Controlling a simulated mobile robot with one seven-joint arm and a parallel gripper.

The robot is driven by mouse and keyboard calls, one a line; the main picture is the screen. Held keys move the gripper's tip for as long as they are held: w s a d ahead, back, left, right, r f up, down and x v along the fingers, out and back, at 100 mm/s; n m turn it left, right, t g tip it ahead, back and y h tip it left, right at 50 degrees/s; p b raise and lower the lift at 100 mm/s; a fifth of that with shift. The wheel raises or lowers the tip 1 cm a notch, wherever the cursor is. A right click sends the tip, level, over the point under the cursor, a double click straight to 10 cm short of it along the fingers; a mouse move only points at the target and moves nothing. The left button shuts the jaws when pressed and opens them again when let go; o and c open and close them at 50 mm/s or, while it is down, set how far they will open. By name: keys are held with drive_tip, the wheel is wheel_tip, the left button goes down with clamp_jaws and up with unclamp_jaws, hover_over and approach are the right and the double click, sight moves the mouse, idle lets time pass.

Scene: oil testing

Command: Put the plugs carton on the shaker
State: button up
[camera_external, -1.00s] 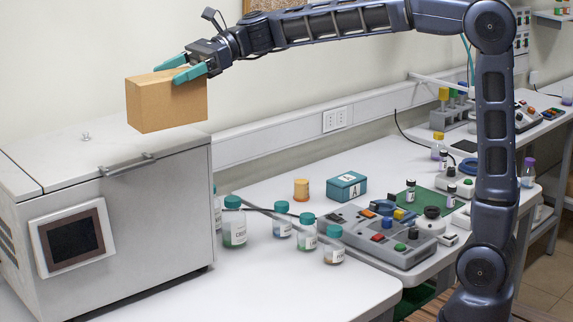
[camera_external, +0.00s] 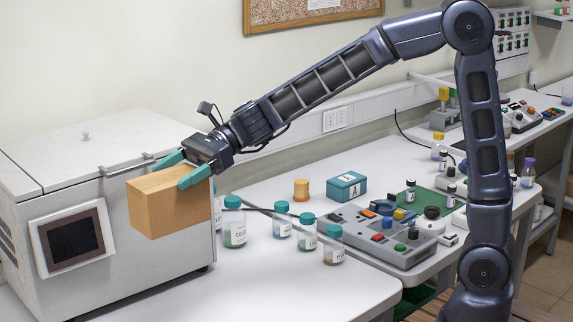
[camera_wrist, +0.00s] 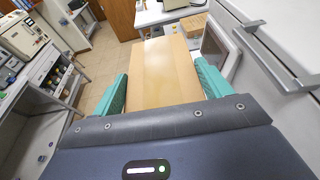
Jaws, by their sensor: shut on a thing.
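The plugs carton, a plain brown cardboard box (camera_external: 172,208), is held level in the air in front of the large white lidded machine (camera_external: 185,255). My gripper (camera_external: 182,168) is shut on the carton from above, one teal finger on each side. In the wrist view the carton (camera_wrist: 160,62) lies between the two teal fingers of my gripper (camera_wrist: 162,88). The carton's underside is hidden. No label tells which device is the shaker; the white machine has a dark screen (camera_external: 73,242) and a bar handle (camera_external: 127,166).
Several teal-capped jars (camera_external: 234,228) stand on the white bench right of the machine. Beyond them are a control panel device (camera_external: 385,235) and a teal box (camera_external: 347,186). The front bench area (camera_external: 250,285) is clear. The wrist view shows another brown box (camera_wrist: 193,24) on a counter.

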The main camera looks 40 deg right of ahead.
wheel_tip(320, 180, down, 28)
drive_tip(key=shift+r, duration=0.15)
idle(0.6)
drive_tip(key=o, duration=1.4)
drive_tip(key=v, duration=1.2)
